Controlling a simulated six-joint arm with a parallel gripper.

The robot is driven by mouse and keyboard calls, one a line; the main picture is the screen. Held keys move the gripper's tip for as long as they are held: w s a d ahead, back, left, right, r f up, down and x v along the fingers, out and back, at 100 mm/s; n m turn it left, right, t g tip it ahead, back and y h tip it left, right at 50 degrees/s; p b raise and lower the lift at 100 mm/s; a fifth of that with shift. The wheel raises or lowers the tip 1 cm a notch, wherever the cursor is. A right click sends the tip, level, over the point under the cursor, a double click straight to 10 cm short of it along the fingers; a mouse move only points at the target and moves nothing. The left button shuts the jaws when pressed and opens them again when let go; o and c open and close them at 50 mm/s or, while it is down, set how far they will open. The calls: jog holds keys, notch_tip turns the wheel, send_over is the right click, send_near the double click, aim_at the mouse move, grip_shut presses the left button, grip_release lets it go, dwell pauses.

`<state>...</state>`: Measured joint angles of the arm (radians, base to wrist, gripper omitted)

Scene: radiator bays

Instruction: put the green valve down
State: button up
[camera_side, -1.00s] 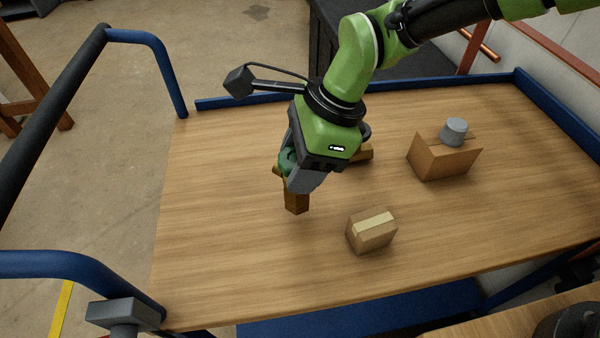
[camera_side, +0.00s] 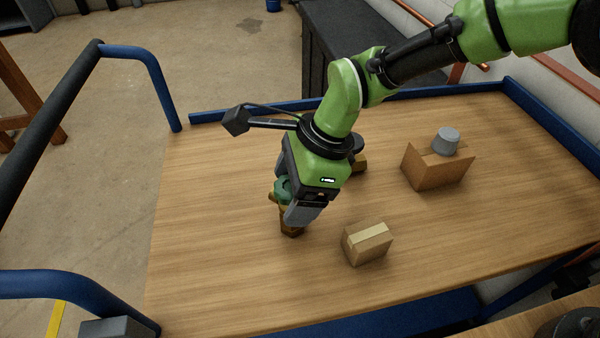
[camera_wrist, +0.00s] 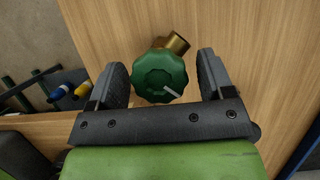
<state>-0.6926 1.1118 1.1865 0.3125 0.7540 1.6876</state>
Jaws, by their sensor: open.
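The green valve has a green round handwheel (camera_side: 284,188) and a brass body (camera_side: 291,229). In the side view it stands roughly upright, and its lower end appears to meet the wooden table. In the wrist view the handwheel (camera_wrist: 160,80) lies between the two fingers, with a brass outlet (camera_wrist: 177,43) beyond it. My gripper (camera_wrist: 162,66) is open around the valve, with a gap clearly visible at the right finger. In the side view my gripper (camera_side: 296,212) points down and hides part of the valve.
A small taped carton (camera_side: 367,243) sits to the right of the valve. A brownish object (camera_side: 359,164) is partly hidden behind my gripper. The table's left side is clear.

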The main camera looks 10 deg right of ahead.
jog(key=v, duration=1.2)
jog(key=shift+d, duration=0.1)
jog(key=s+d+r+n+t, duration=0.2)
jog(key=d+r+n, duration=0.1)
jog(key=d+r, duration=0.4)
jog(key=s+d+r+n+t, duration=0.2)
jog(key=s+d+r+n, duration=0.1)
jog(key=d+r, duration=0.4)
jog(key=s+d+f+n+t+h, duration=0.1)
jog(key=s+d+n+t+h, duration=0.1)
jog(key=s+d+n, duration=0.6)
jog(key=s+d+t, duration=0.1)
jog(key=s+d, duration=0.2)
jog(key=s, duration=0.1)
jog(key=shift+f, duration=0.15)
